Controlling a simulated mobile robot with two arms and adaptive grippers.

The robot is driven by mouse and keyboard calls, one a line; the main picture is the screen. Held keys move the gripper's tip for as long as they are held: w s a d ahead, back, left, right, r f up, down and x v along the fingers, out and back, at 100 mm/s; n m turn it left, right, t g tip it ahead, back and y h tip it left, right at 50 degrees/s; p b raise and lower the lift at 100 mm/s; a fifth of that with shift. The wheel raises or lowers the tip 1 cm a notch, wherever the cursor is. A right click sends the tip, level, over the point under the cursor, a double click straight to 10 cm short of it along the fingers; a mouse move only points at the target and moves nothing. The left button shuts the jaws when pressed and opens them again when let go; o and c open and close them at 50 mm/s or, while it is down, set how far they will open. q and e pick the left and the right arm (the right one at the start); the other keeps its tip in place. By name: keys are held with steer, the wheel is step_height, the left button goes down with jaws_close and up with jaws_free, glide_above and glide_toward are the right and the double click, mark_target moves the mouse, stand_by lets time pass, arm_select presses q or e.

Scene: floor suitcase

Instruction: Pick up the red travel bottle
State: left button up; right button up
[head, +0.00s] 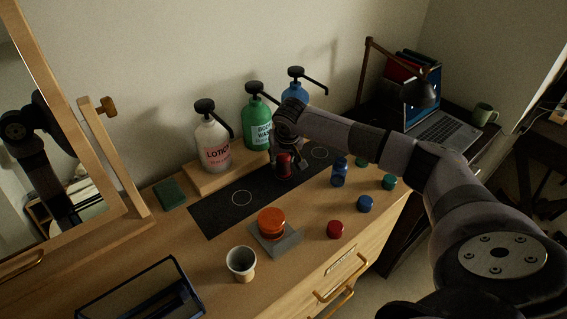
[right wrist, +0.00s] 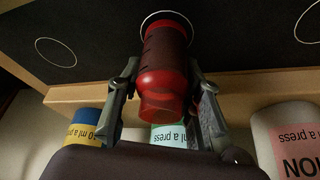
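The red travel bottle (head: 284,163) is upright on the dark mat, below my right gripper (head: 284,150). In the right wrist view the red bottle (right wrist: 163,75) is between the two fingers of my right gripper (right wrist: 163,68), and a white ring on the mat shows around its base. The fingertips are close to its sides. A thin gap seems to show on the left, and I cannot tell whether both fingers touch. My left gripper is out of view.
Lotion (head: 213,142), green body wash (head: 258,118) and blue (head: 295,90) pump bottles stand close behind on a wooden riser. A small blue bottle (head: 339,174) and several caps are at right. An orange round item (head: 271,221) and a cup (head: 241,261) are in front.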

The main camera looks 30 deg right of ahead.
jaws_close()
